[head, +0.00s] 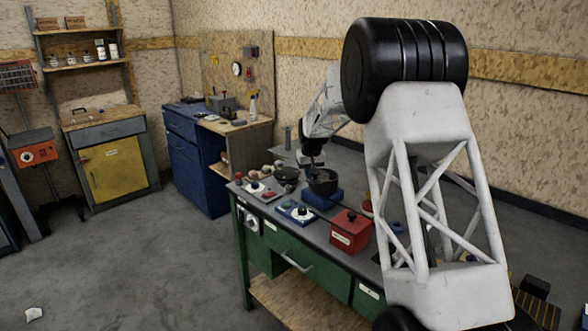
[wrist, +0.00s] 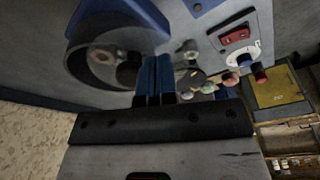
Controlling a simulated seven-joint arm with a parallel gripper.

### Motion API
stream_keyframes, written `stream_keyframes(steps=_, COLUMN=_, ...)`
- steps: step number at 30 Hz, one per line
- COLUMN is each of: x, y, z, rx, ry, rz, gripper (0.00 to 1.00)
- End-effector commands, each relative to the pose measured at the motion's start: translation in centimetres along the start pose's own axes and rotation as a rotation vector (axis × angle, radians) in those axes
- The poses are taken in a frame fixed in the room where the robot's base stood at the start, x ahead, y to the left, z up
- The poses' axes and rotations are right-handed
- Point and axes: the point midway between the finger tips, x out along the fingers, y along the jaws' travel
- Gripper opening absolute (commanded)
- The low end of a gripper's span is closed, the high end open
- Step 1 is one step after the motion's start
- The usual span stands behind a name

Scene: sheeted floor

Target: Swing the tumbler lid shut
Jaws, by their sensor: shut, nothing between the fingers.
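The tumbler (head: 322,184) is a dark round drum on a blue base on the green bench. In the wrist view its open rim (wrist: 75,62) shows, with small rounded pieces inside. A dark round disc (head: 286,174), which looks like the lid swung open, lies just left of the drum; I cannot make out its hinge. My gripper (head: 314,162) is over the drum, near the lid side. In the wrist view its blue fingers (wrist: 155,62) are together and empty, close to the rim. Whether they touch it I cannot tell.
A blue-based device (head: 298,213) with a white dial and a red box (head: 350,231) stand along the bench front. Small round pieces (head: 266,170) lie left of the lid. A blue cabinet (head: 196,160) stands behind left. My arm hides the bench's right part.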

Motion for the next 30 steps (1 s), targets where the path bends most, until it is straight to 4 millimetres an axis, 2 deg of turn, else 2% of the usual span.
stream_keyframes(steps=15, x=-0.1, y=2.0, z=0.5, rx=0.000, ry=0.000, rz=0.000, gripper=0.00)
stream_keyframes(steps=30, x=-0.1, y=2.2, z=0.5, rx=0.000, ry=0.000, rz=0.000, gripper=0.00)
